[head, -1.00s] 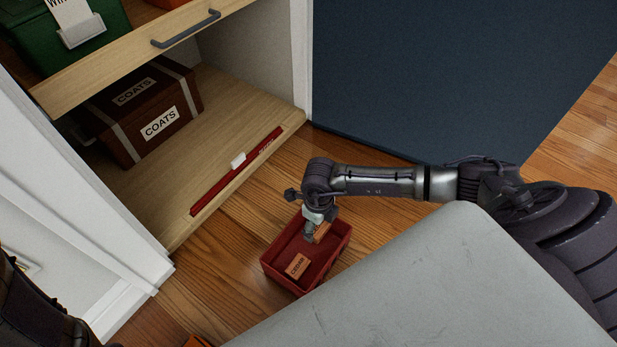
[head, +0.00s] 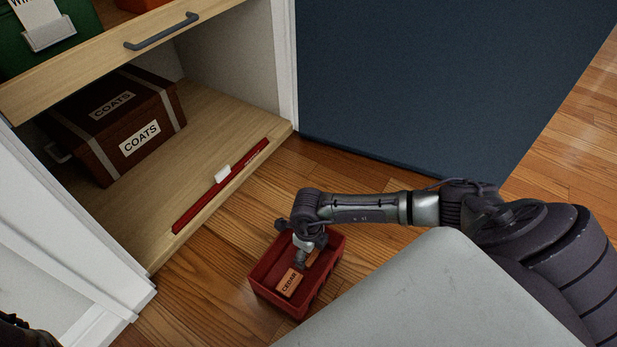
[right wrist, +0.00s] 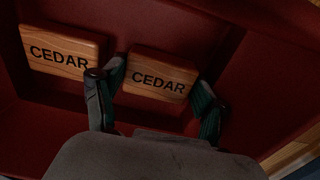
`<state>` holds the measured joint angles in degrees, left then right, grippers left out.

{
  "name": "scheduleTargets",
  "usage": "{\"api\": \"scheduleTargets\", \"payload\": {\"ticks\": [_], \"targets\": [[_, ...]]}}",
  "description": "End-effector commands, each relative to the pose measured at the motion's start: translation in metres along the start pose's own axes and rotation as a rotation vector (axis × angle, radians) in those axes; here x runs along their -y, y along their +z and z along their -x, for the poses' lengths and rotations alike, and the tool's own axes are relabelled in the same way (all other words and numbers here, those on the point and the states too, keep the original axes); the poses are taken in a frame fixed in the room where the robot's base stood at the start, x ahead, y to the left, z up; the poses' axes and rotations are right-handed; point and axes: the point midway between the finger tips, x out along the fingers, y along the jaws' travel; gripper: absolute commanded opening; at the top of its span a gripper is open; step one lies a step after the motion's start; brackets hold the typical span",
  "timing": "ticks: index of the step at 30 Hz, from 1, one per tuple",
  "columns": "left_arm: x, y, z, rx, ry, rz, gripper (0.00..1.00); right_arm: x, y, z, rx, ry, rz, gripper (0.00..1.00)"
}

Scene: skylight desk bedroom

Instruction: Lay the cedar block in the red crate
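The red crate (head: 262,291) stands on the wooden floor in the head view. Its red inside fills the right wrist view. One block marked CEDAR (head: 287,284) lies in the crate; it also shows at the left of the right wrist view (right wrist: 62,52). My right gripper (head: 303,262) reaches down into the crate. In the right wrist view its fingers (right wrist: 160,82) meet the two ends of a second CEDAR block (right wrist: 160,74), low inside the crate. Whether this block rests on the crate's bottom is hard to tell. My left gripper is not in view.
A cabinet stands at the left, with a brown box marked COATS (head: 140,138) on its low shelf and a red strip (head: 195,208) along the shelf's front. A drawer with a grey handle (head: 162,31) hangs above. A dark blue panel (head: 420,80) stands behind the crate.

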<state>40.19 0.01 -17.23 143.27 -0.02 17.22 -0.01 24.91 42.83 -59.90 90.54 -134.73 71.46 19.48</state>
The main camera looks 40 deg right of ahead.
Motion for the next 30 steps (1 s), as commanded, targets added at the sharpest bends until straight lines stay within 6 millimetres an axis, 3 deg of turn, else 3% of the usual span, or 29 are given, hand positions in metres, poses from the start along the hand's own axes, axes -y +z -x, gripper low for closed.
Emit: {"api": "scheduleTargets", "payload": {"ticks": [2,14,24,27,30], "targets": [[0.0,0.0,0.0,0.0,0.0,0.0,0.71,0.0,0.0,0.0,0.0,0.0,0.0,0.82],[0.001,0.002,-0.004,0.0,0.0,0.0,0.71,0.0,0.0,0.007,0.001,0.0,0.0,0.82],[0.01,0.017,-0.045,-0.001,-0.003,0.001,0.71,0.0,0.0,0.077,0.001,-0.001,0.001,0.82],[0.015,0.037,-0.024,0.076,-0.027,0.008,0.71,0.0,0.0,0.096,0.001,0.0,0.001,0.82],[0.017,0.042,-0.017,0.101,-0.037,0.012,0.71,0.0,0.0,0.11,0.0,0.0,0.0,0.82]]}}
